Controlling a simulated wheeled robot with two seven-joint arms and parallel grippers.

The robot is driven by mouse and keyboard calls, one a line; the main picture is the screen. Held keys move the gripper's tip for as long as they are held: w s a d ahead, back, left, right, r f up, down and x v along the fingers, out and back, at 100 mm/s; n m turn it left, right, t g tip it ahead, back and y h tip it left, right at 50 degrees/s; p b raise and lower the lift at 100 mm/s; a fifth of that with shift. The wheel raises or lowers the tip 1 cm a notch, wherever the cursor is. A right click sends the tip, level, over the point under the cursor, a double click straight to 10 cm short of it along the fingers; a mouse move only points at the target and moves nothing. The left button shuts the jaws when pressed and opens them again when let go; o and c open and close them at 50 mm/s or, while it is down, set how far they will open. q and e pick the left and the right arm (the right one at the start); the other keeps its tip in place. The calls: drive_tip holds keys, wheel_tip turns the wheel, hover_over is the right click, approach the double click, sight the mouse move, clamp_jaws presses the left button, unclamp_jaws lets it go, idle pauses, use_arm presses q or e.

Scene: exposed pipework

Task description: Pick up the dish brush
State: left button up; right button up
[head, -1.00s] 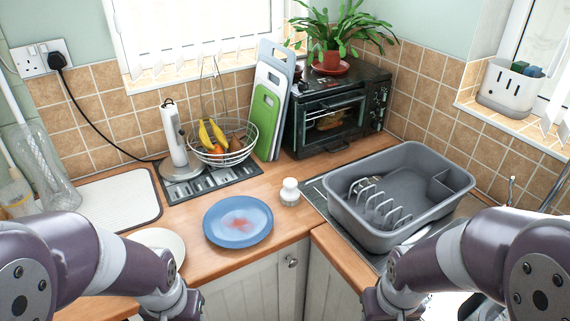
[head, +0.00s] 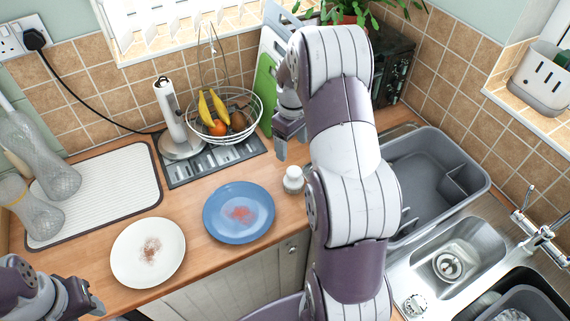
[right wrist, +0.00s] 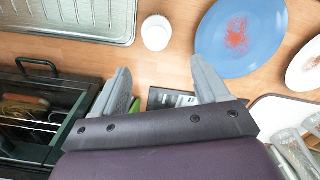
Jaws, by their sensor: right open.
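The dish brush (head: 293,180) is a small white round-headed thing standing on the wooden counter, just right of the blue plate (head: 239,211). My right gripper (head: 281,150) is above and slightly behind it, pointing down, partly hidden by my arm. In the right wrist view the jaws (right wrist: 160,66) are wide apart and empty. There the brush (right wrist: 156,33) shows beyond the fingertips, roughly in line with the gap and not touched. My left gripper (head: 88,301) is at the bottom left corner, and its jaws do not show clearly.
A white plate (head: 148,252) with a stain lies left of the blue one. A fruit basket (head: 238,128) and a paper-towel holder (head: 172,115) stand behind. A grey dish tub (head: 435,170) and the sink (head: 455,262) are right. A toaster oven (right wrist: 40,115) shows in the wrist view.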

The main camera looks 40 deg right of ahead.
drive_tip(key=p, duration=0.1)
hover_over(295, 170)
wheel_tip(295, 170, down, 4)
drive_tip(key=shift+s+f, duration=0.15)
drive_tip(key=shift+f, duration=0.1)
wheel_tip(295, 170, down, 7)
drive_tip(key=p, duration=0.3)
drive_tip(key=shift+r, duration=0.2)
drive_tip(key=shift+f, duration=0.5)
drive_tip(key=shift+w, duration=0.2)
drive_tip(key=c, duration=0.3)
use_arm(q)
drive_tip(key=r, duration=0.5)
drive_tip(key=shift+s+a, duration=0.1)
drive_tip(key=shift+s, duration=0.25)
use_arm(e)
drive_tip(key=c, duration=0.9)
